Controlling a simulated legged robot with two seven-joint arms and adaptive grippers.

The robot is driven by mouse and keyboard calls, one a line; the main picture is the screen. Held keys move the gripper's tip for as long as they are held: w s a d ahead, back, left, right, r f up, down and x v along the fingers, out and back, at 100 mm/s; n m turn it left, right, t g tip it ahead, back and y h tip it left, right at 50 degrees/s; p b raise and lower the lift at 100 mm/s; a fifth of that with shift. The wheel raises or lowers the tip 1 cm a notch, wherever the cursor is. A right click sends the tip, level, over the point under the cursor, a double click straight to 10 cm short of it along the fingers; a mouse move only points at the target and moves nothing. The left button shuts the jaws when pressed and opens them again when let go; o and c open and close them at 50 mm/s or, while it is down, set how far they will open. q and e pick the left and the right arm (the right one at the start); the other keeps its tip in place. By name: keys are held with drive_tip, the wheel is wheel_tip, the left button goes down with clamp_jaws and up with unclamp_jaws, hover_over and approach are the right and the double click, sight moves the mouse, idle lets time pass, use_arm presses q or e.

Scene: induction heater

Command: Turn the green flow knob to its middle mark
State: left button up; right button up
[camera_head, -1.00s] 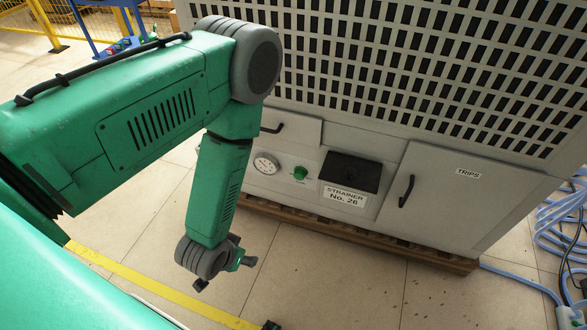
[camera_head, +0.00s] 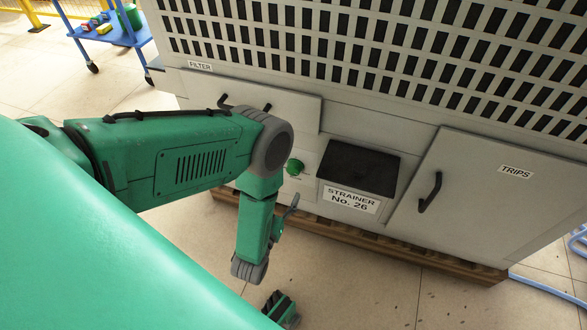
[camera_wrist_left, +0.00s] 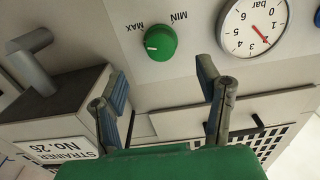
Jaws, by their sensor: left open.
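The green flow knob (camera_head: 295,167) is on the grey cabinet front, just right of my left elbow in the head view. In the wrist view the knob (camera_wrist_left: 160,42) shows in full, with upside-down MAX and MIN labels at its upper left and upper right. Its white mark is at the knob's lower left, on the MAX side. My left gripper (camera_wrist_left: 162,72) is open and empty, its fingertips below and either side of the knob, not touching it. In the head view the left gripper (camera_head: 289,207) is partly hidden at the forearm's end, below the knob.
A pressure gauge (camera_wrist_left: 252,27) is right of the knob in the wrist view. The TRIPS door (camera_head: 490,205) has a black handle (camera_head: 430,192).

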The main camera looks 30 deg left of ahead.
sight(292, 173)
use_arm(q)
drive_tip(key=b+x, duration=0.2)
drive_tip(key=x, duration=0.5)
drive_tip(key=shift+w+f, duration=0.1)
drive_tip(key=shift+w, duration=0.2)
drive_tip(key=shift+w+a, duration=0.15)
drive_tip(key=shift+w, duration=0.45)
drive_tip(key=c, duration=1.2)
